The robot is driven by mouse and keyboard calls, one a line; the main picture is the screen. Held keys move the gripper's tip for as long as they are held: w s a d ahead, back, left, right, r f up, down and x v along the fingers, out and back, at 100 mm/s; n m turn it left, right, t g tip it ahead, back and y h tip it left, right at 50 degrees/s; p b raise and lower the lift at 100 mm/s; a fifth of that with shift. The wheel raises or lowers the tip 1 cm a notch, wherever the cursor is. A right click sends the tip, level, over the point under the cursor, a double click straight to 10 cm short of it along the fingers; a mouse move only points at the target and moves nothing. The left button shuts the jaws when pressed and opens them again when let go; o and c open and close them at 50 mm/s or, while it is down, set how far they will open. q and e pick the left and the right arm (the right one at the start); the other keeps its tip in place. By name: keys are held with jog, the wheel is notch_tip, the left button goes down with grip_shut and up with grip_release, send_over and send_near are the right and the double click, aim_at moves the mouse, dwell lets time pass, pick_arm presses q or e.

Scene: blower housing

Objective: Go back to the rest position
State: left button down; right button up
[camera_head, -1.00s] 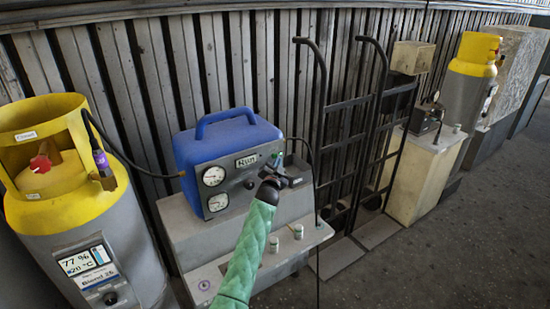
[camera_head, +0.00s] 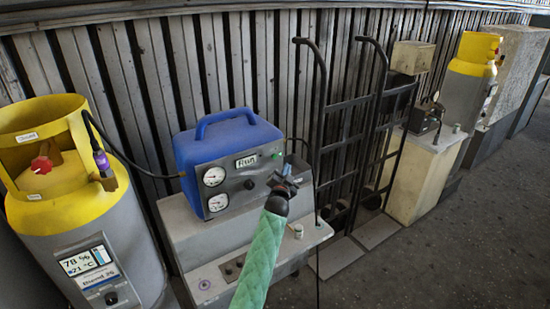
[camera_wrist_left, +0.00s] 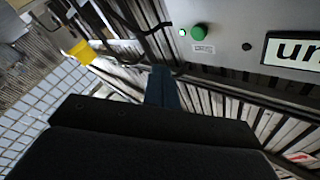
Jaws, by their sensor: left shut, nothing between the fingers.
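My left gripper (camera_head: 286,178) is at the end of the green-sleeved arm in the head view, shut and empty. It is in front of the blue machine (camera_head: 238,132) with gauges and a "Run" display (camera_head: 246,161), apart from its panel as far as I can tell. In the left wrist view the gripper's dark fingers (camera_wrist_left: 163,88) point toward the grey panel, below a green button (camera_wrist_left: 201,32) with a small lit green lamp (camera_wrist_left: 182,33). My right gripper is not in view.
A yellow-and-grey cylinder (camera_head: 88,235) with a display stands at the left, its hose running to the machine. The machine sits on a grey stand (camera_head: 190,235). Black hand trucks (camera_head: 340,130) lean at the slatted wall. Floor (camera_head: 440,240) at the right is clear.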

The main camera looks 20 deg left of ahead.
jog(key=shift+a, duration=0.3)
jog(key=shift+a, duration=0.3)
